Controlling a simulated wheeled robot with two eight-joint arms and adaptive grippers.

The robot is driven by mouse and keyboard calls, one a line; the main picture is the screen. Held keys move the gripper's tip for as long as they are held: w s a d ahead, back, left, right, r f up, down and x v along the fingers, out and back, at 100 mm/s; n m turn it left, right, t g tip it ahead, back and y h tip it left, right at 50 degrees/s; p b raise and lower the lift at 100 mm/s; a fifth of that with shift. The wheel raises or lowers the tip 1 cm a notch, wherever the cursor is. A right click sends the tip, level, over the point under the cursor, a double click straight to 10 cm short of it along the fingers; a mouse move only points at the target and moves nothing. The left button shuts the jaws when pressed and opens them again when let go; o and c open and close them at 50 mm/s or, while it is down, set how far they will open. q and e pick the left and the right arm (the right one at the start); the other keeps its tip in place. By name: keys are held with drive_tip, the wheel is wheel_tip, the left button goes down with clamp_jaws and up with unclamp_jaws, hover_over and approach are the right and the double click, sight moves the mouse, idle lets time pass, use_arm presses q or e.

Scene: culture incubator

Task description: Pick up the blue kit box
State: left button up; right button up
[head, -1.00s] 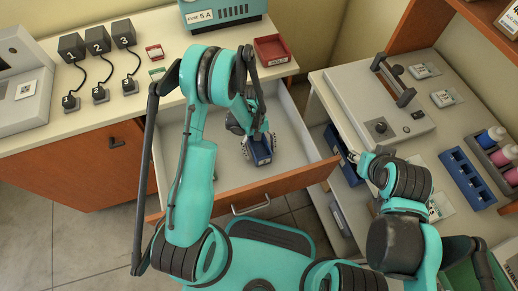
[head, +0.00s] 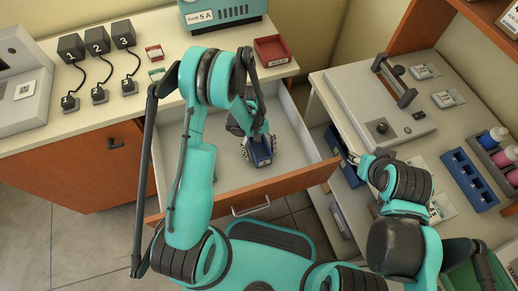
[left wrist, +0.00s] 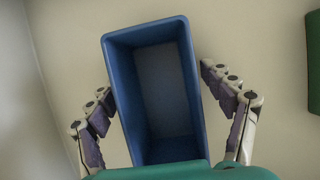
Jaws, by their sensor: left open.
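The blue kit box (head: 262,158) is in the open drawer below the counter. In the left wrist view the blue kit box (left wrist: 117,85) looks like an open-topped, empty tray.
The drawer front (head: 245,192) and side walls surround my left gripper. A green object (left wrist: 314,65) lies to the right in the left wrist view. A red bin (head: 272,50) stands on the counter above the drawer. A blue rack (head: 470,180) is on the right bench.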

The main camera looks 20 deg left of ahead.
use_arm(q)
drive_tip(key=c, duration=1.3)
